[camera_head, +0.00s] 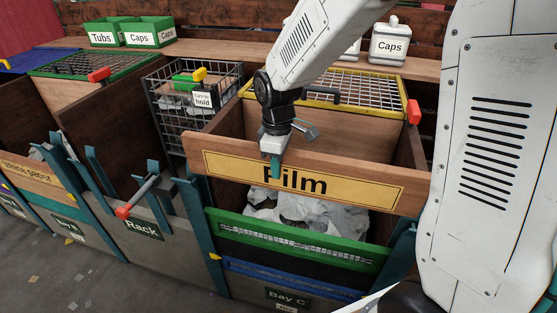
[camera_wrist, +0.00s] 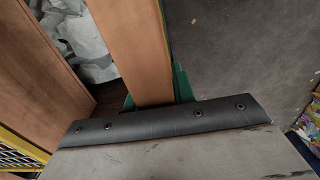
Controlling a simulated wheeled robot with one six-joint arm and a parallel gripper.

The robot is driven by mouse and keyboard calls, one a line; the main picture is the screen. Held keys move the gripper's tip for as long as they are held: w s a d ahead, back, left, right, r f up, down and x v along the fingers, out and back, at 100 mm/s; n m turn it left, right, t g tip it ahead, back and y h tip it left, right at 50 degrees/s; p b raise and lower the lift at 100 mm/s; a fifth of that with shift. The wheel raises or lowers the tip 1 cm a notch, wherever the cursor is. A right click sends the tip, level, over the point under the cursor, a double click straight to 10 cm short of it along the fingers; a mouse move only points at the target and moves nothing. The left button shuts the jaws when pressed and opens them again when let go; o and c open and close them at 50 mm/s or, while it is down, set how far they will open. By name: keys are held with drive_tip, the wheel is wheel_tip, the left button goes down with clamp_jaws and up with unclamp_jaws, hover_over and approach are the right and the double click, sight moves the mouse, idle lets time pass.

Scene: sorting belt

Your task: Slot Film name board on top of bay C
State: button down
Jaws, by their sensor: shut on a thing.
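The Film name board (camera_head: 385,190) is a long wooden plank with a yellow label reading "Film". My gripper (camera_head: 276,160) is shut on its top edge, left of its middle, with a teal finger in front of the label. In the wrist view the plank (camera_wrist: 135,45) runs between the teal fingers (camera_wrist: 182,85). The board hangs across the front of bay C (camera_head: 288,297), above its green front panel (camera_head: 290,238), with an open gap between them. Teal posts stand at the bay's left (camera_head: 205,235) and right (camera_head: 403,245). Whether the board's ends touch the posts I cannot tell.
Crumpled white film (camera_head: 310,212) fills the bay behind the gap. A yellow-framed mesh lid (camera_head: 355,90) lies behind the board. A wire basket (camera_head: 200,125) and the Rack bay (camera_head: 142,226) are to the left.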

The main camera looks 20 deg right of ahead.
sight(278, 190)
wheel_tip(278, 190, down, 16)
drive_tip(key=shift+r, duration=0.15)
idle(0.7)
idle(0.4)
drive_tip(key=shift+f, duration=0.7)
drive_tip(key=c, duration=1.1)
unclamp_jaws()
drive_tip(key=shift+s, duration=0.1)
wheel_tip(278, 190, up, 8)
drive_tip(key=shift+f, duration=0.1)
